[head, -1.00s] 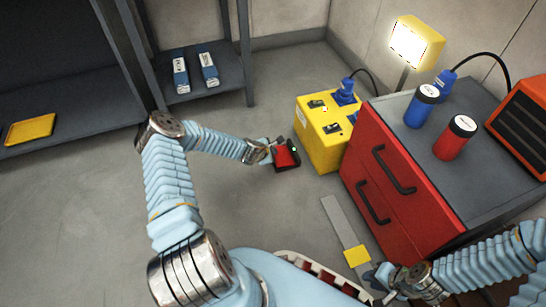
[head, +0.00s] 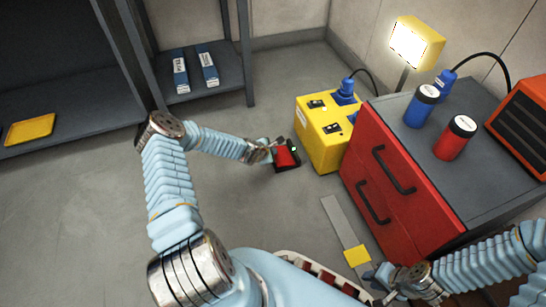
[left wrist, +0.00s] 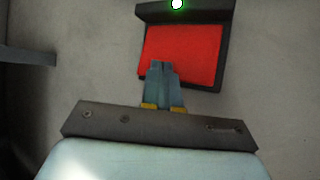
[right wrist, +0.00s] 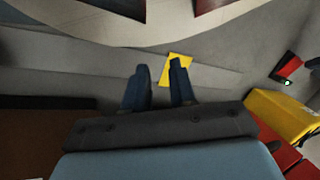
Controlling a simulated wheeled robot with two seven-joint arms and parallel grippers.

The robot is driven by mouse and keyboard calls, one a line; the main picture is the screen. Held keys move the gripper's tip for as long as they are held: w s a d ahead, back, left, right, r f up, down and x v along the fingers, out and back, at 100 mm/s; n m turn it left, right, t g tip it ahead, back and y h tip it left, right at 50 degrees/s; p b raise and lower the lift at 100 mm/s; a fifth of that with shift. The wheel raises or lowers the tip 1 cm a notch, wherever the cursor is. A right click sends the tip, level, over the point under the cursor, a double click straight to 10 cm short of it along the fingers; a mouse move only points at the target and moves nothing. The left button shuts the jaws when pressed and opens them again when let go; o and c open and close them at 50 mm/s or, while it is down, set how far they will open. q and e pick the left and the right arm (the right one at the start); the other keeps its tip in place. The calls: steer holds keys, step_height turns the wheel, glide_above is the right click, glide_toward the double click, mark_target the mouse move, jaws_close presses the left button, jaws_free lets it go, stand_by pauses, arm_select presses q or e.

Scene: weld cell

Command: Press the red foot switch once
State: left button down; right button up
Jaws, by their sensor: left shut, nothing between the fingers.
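The red foot switch (head: 287,157) lies on the floor beside the yellow box. It has a red pedal in a dark housing and a lit green lamp at one end. The left wrist view shows the red pedal (left wrist: 190,52) close ahead. My left gripper (head: 270,147) is at the pedal's left side, with its fingers (left wrist: 162,67) shut, empty and overlapping the pedal's near edge. I cannot tell whether they touch it. My right gripper (right wrist: 160,80) is open and empty, with a gap between its fingers; it is far from the switch, at the lower right of the head view.
A yellow box (head: 321,140) with blue plugs stands just right of the switch. A red drawer cabinet (head: 385,190) carries a blue can (head: 421,106) and a red can (head: 455,138). A grey strip with a yellow patch (head: 357,256) lies on the floor. Floor to the left is clear.

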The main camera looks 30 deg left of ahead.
stand_by(0.3)
arm_select(q)
steer(key=shift+f+b, duration=0.45)
steer(key=shift+f+b, duration=0.6)
steer(key=shift+f, duration=0.2)
stand_by(0.9)
stand_by(0.5)
steer(key=shift+r+p, duration=0.9)
steer(key=shift+r, duration=0.4)
step_height(320, 180, up, 5)
steer(key=p, duration=0.3)
steer(key=shift+w+d, duration=0.1)
